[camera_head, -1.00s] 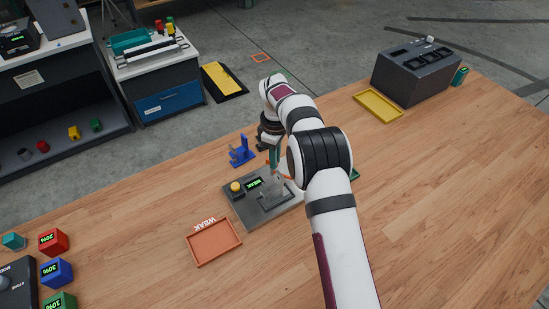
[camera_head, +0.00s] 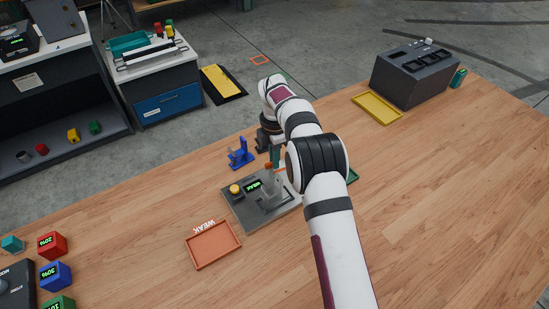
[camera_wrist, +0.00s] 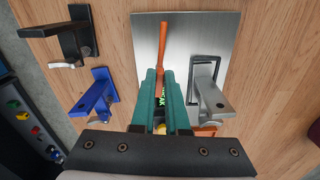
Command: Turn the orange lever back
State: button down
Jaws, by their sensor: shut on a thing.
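The orange lever (camera_wrist: 162,45) sticks out past my fingertips in the wrist view. A bit of orange (camera_head: 268,166) shows beside my gripper in the head view. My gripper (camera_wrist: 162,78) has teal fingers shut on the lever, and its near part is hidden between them. In the head view my gripper (camera_head: 274,156) is over the back of a grey machine (camera_head: 240,209). The machine has a yellow button (camera_head: 235,189), a lit green display (camera_head: 253,185) and a grey upright bracket (camera_head: 271,188), which is also in the wrist view (camera_wrist: 213,100).
A blue bracket (camera_head: 240,155) and a black bracket (camera_wrist: 72,42) stand beside the machine. An orange tray (camera_head: 213,262) marked WEAK is in front. A yellow tray (camera_head: 377,109) and a dark box (camera_head: 415,78) are at the back right. The right of the table is clear.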

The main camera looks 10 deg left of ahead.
jog(key=shift+a+n, duration=0.1)
jog(key=shift+n, duration=0.5)
jog(key=c, duration=0.9)
grip_release()
notch_tip(320, 180, up, 16)
jog(key=shift+f, duration=0.1)
